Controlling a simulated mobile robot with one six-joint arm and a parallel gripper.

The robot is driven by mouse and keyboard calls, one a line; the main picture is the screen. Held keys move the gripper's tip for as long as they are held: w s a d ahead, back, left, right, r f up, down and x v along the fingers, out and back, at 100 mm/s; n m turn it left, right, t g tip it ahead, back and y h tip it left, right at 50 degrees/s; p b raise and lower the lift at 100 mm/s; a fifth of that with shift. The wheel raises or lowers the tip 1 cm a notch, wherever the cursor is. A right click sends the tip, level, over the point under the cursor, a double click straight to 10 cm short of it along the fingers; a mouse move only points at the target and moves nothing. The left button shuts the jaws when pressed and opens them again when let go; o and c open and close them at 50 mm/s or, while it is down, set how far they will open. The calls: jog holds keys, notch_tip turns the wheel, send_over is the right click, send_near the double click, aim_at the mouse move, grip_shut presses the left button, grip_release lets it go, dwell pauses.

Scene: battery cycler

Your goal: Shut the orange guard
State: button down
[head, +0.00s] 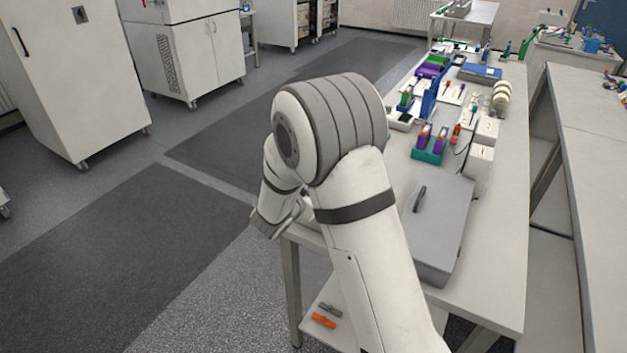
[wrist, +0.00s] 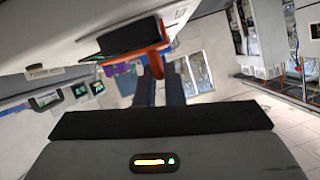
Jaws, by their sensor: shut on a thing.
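In the wrist view, an orange guard part (wrist: 155,62) with a short bar hangs below a dark block on a pale housing. My gripper (wrist: 159,75) has its two dark fingers close on either side of the lower orange piece and is shut on it. The rest of the guard is hidden or out of frame, so I cannot tell how far open it is. In the head view my arm hides the fingertips and the guard.
In the head view a grey box with a dark handle (head: 451,215) stands on the long workbench (head: 503,262), right of my arm. Battery holders and tools fill the bench's far part. An orange item (head: 323,320) lies on the low shelf.

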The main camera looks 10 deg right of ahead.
jog(key=shift+f+n+p, duration=0.2)
jog(key=shift+n+p, duration=0.1)
jog(key=shift+p, duration=0.05)
jog(key=shift+f, duration=0.1)
jog(key=c, duration=1.5)
grip_release()
jog(key=shift+s+a+r, duration=0.3)
jog(key=shift+a, duration=0.05)
jog(key=b+v, duration=0.1)
jog(key=v, duration=0.5)
jog(key=shift+s+a+r, duration=0.15)
jog(key=shift+s+a, duration=0.05)
jog(key=shift+s, duration=0.15)
